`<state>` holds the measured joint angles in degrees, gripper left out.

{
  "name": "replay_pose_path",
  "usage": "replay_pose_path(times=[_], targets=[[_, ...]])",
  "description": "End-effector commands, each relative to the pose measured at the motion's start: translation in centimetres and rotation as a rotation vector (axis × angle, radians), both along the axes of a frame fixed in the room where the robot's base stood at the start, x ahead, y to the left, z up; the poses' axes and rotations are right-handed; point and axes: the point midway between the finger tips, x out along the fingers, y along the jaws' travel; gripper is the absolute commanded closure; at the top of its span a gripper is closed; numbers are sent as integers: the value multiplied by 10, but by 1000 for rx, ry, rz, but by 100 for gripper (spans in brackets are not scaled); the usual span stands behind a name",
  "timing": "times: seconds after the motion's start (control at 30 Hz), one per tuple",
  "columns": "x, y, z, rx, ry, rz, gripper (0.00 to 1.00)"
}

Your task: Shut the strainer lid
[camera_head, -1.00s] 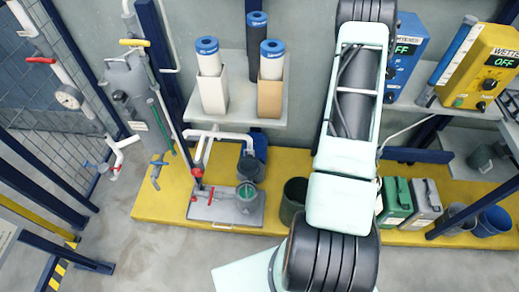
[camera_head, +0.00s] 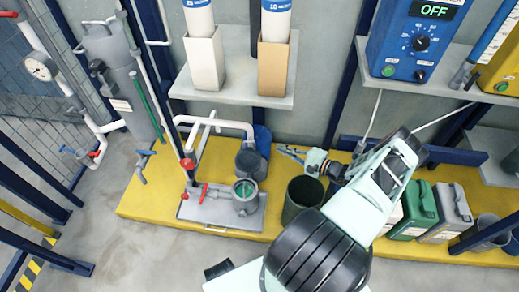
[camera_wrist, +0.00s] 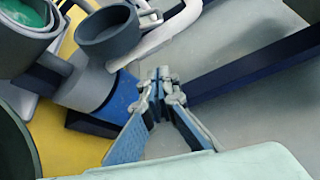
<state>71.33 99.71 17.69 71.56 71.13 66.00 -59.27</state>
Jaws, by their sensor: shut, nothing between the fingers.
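The strainer (camera_head: 246,205) is a grey pot with green inside, on a grey base plate at the front of the yellow platform. Its grey round lid (camera_head: 248,163) stands open behind the pot, tipped up. In the wrist view the strainer (camera_wrist: 38,38) is at the upper left, and the lid (camera_wrist: 112,38) shows as a hollow grey cup to its right. My gripper (camera_head: 282,151) is just right of the lid in the head view, apart from it. In the wrist view my gripper (camera_wrist: 159,78) has its fingers together, empty, below and right of the lid.
A dark open bucket (camera_head: 302,196) stands right of the strainer, below my gripper. White pipes (camera_head: 232,127) and a red-handled valve (camera_head: 188,164) are left and behind. A shelf with cartridge boxes (camera_head: 274,68) hangs above. Green and grey canisters (camera_head: 420,205) stand at the right.

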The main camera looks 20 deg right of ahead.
Motion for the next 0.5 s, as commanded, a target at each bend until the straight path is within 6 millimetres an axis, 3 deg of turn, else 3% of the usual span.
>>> replay_pose_path(times=[0.17, 0.5], targets=[[15, 5, -2, 2, -8, -11, 100], [76, 40, -16, 2, -6, -6, 100]])
